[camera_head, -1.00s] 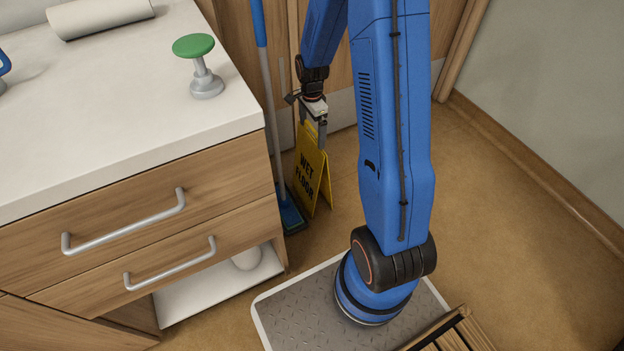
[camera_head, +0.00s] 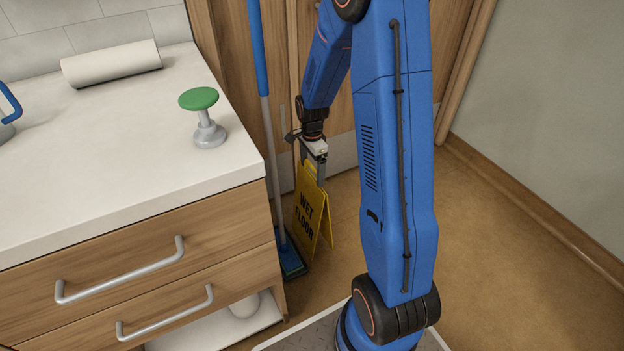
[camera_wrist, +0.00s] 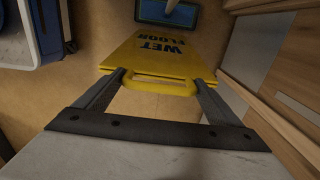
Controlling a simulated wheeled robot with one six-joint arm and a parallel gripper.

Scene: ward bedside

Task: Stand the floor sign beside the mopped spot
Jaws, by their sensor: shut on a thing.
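The yellow floor sign (camera_head: 309,212) with "WET FLOOR" on it stands up like a tent near the wooden doors, just right of the cabinet. My gripper (camera_head: 314,172) is above it, shut on the handle at its top. In the wrist view the sign (camera_wrist: 160,55) hangs between the two fingers of my gripper (camera_wrist: 160,82), which are at the ends of its handle. I cannot tell whether its feet touch the floor. No mopped spot can be made out in these frames.
A mop with a blue handle (camera_head: 258,50) leans close to the sign's left, its flat blue head (camera_head: 291,262) on the floor. The cabinet (camera_head: 180,250) bears a green-topped stand (camera_head: 206,115) and a white roll (camera_head: 112,63). Brown floor (camera_head: 500,260) is clear on the right.

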